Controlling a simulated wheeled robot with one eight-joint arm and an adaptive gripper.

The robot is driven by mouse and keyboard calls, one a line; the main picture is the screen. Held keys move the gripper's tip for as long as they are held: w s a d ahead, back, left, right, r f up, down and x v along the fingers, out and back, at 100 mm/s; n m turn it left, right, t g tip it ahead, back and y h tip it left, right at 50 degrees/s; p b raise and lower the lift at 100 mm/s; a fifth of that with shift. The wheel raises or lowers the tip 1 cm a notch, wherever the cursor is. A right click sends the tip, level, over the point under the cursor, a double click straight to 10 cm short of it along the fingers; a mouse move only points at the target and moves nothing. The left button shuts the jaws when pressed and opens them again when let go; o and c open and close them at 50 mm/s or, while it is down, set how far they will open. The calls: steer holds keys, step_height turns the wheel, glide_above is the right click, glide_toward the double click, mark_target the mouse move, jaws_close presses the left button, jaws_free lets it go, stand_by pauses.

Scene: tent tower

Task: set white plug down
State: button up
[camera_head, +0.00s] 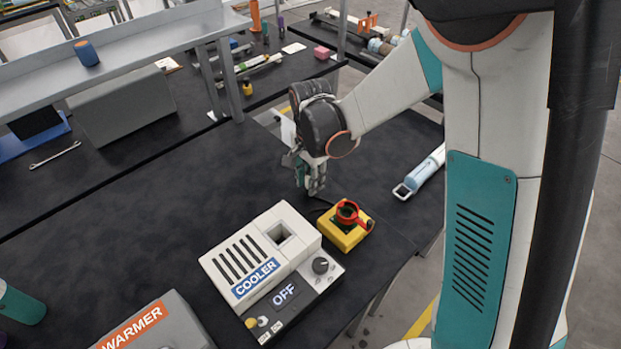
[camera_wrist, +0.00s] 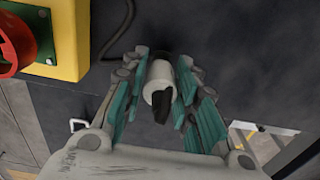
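In the head view my gripper (camera_head: 312,186) points down low over the dark table (camera_head: 150,215), behind the yellow emergency-stop box. The plug cannot be made out there, and I cannot tell whether it touches the table.
The emergency-stop box (camera_head: 345,228) and white cooler box (camera_head: 262,256) stand in front of my gripper. A pale blue tube with a square loop (camera_head: 420,174) lies to the right. A grey warmer box (camera_head: 150,328) is front left. Table left of my gripper is clear.

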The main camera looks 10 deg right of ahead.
steer(key=shift+o, duration=0.5)
steer(key=shift+r, duration=0.2)
step_height(320, 180, up, 12)
steer(key=p, duration=0.3)
steer(key=shift+p, duration=0.35)
steer(key=shift+s+d+r, duration=0.1)
steer(key=shift+r, duration=0.15)
steer(key=s+d+r+n+t, duration=0.3)
steer(key=s+d+r+n, duration=0.1)
steer(key=s, duration=0.5)
steer(key=s+d+r+n+t, duration=0.4)
steer(key=s+d+n, duration=0.3)
steer(key=s, duration=0.2)
steer(key=shift+r, duration=0.7)
steer(key=shift+f+b, duration=0.9)
